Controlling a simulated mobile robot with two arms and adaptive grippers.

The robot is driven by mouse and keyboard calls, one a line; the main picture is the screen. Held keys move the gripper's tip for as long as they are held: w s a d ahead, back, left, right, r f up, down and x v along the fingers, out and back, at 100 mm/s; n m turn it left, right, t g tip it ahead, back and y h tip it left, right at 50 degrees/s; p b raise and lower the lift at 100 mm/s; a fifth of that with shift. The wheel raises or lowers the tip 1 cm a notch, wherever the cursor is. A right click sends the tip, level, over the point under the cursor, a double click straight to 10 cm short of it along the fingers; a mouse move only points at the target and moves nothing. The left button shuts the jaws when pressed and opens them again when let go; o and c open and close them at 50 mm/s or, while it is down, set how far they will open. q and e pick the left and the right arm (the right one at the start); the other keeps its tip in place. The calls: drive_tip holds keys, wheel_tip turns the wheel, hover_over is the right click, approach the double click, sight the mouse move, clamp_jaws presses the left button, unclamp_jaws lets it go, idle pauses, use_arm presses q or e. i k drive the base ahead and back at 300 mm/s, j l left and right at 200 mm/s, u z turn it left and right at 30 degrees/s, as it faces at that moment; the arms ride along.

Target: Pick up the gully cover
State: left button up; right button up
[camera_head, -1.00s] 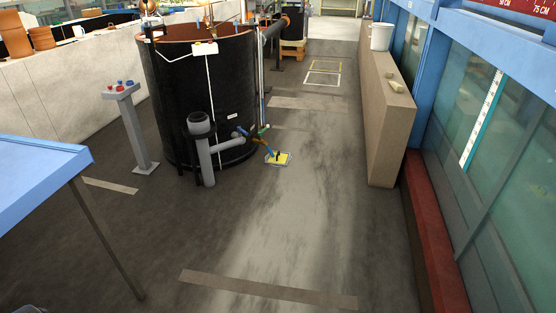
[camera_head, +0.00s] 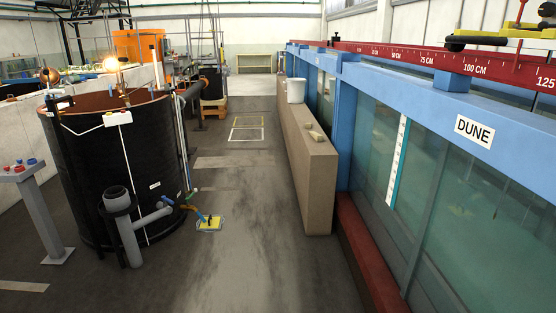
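No thing in the head view can be surely named as the gully cover. A small yellow square plate (camera_head: 210,224) with a pale rim lies flat on the floor, right of the foot of the black tank. A dark upright bit stands on it, and a blue and orange piece reaches towards it from the tank's valve. I cannot tell whether this plate is the cover. Neither of my grippers is in view.
The black round tank (camera_head: 118,175) with grey pipes stands on the left, next to a grey button post (camera_head: 38,212). A low beige wall (camera_head: 308,165) bears a white bucket (camera_head: 296,90). The blue-framed glass flume (camera_head: 440,180) fills the right. The floor between is clear.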

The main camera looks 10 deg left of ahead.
sight(211, 221)
drive_tip(key=i+j+u, duration=0.1)
drive_tip(key=i+u, duration=0.35)
drive_tip(key=i, duration=2.55)
drive_tip(key=i+u, duration=0.15)
drive_tip(key=i, duration=0.55)
drive_tip(key=i+l, duration=0.15)
drive_tip(key=i, duration=0.55)
drive_tip(key=j+u, duration=0.05)
